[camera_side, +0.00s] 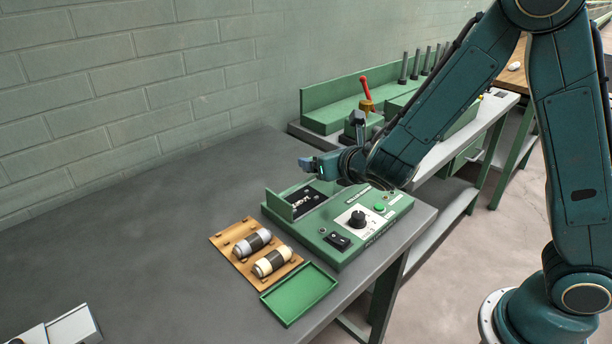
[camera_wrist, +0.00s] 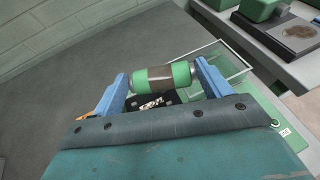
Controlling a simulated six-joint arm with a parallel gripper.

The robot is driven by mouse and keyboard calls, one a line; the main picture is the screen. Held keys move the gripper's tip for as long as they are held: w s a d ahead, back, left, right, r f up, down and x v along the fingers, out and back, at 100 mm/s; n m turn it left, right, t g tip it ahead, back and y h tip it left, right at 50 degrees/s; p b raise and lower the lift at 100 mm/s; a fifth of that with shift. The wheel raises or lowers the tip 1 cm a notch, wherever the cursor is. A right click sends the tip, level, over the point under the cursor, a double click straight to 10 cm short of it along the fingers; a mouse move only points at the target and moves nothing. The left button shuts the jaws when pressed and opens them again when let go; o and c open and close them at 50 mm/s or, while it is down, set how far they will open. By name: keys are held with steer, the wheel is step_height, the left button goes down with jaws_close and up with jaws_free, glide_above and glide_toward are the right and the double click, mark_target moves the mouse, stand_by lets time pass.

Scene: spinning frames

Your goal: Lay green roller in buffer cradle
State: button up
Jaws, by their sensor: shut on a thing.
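The green roller (camera_wrist: 163,76) has a dark grey-brown middle band. In the wrist view it lies crosswise between the blue fingers of my gripper (camera_wrist: 162,84), which is shut on its ends. In the side view my gripper (camera_side: 312,164) is above the open compartment of the green machine (camera_side: 345,222); the roller cannot be clearly made out there. A wooden cradle board (camera_side: 222,240) lies on the bench left of the machine. It carries a grey-blue roller (camera_side: 252,243) and a cream roller (camera_side: 272,262), both dark-banded. I cannot tell whether this board is the buffer cradle.
An empty green tray (camera_side: 298,295) lies in front of the machine and board. A second bench behind holds a green fixture with a red-handled tool (camera_side: 366,95) and upright pegs.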

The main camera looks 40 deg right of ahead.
steer(key=w+a+r+n+y, duration=0.1)
steer(key=w+a+r, duration=0.2)
steer(key=a, duration=0.8)
steer(key=w+a+r+n+y, duration=0.1)
steer(key=w+a+r+y, duration=0.2)
steer(key=a, duration=0.7)
steer(key=w+a+r+n, duration=0.15)
steer(key=w+a, duration=0.25)
steer(key=a, duration=0.7)
glide_above(185, 258)
steer(key=shift+t, duration=0.3)
step_height(185, 258, down, 15)
steer(key=shift+r, duration=0.1)
steer(key=shift+f, duration=2.2)
steer(key=shift+f, duration=0.1)
steer(key=o, duration=1.1)
steer(key=shift+c, duration=0.2)
